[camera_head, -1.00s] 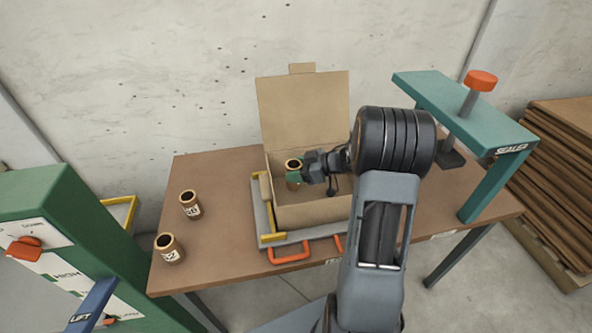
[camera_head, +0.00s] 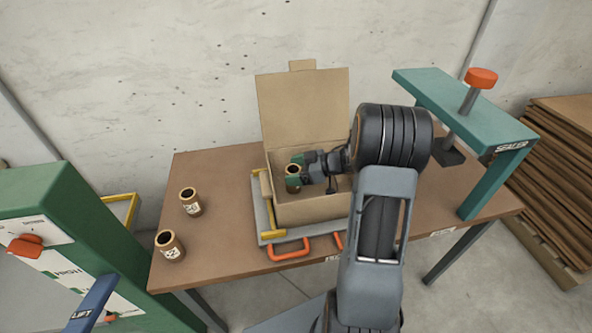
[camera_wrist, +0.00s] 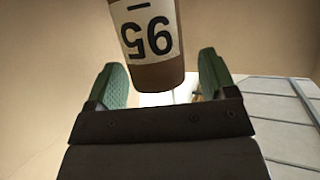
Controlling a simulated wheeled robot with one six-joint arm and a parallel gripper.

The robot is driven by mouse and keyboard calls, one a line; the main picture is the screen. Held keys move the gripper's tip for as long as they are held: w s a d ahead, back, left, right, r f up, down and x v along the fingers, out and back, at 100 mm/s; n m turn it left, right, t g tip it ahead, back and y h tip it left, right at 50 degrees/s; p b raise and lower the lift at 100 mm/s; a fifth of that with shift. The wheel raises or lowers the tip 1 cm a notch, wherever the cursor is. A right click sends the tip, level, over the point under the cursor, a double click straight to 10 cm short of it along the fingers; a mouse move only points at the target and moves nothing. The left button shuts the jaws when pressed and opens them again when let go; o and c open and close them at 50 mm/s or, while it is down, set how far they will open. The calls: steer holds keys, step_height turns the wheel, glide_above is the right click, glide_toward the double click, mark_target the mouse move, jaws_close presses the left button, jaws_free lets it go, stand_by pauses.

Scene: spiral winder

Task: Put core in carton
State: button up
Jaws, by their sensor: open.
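A brown core (camera_head: 293,178) is inside the open carton (camera_head: 310,214), near its left side. In the wrist view the core (camera_wrist: 155,75) shows a white label reading 95, upside down, between the two green finger pads. My gripper (camera_head: 293,171) reaches into the carton with its fingers open on either side of the core. The wrist view shows gaps between the core and both pads of my gripper (camera_wrist: 168,85). The core's foot is hidden in the head view by the carton's front wall. Two more cores, one (camera_head: 191,202) behind the other (camera_head: 169,246), stand upright on the table's left side.
The carton sits on a grey tray (camera_head: 264,222) with a yellow bar and orange handles (camera_head: 289,249) on the brown table (camera_head: 228,260). A green sealer (camera_head: 470,115) stands right. A green machine (camera_head: 80,235) stands left. The carton lid (camera_head: 304,110) is raised.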

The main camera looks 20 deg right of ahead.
steer(key=shift+r, duration=0.2)
steer(key=r+v, duration=0.1)
steer(key=v, duration=0.6)
steer(key=w+r+m+t+h, duration=0.6)
steer(key=r+h, duration=0.3)
steer(key=h, duration=0.3)
steer(key=s+a+f+m+g, duration=0.2)
steer(key=s+a+g, duration=0.3)
steer(key=s, duration=0.6)
steer(key=s+a+f+m+g+y, duration=0.1)
steer(key=s+a+f+m+g, duration=0.2)
steer(key=s+a+g, duration=0.2)
steer(key=s+a, duration=0.3)
steer(key=s, duration=0.2)
steer(key=shift+s+f+p, duration=0.2)
steer(key=shift+s+p, duration=0.15)
steer(key=shift+a, duration=0.15)
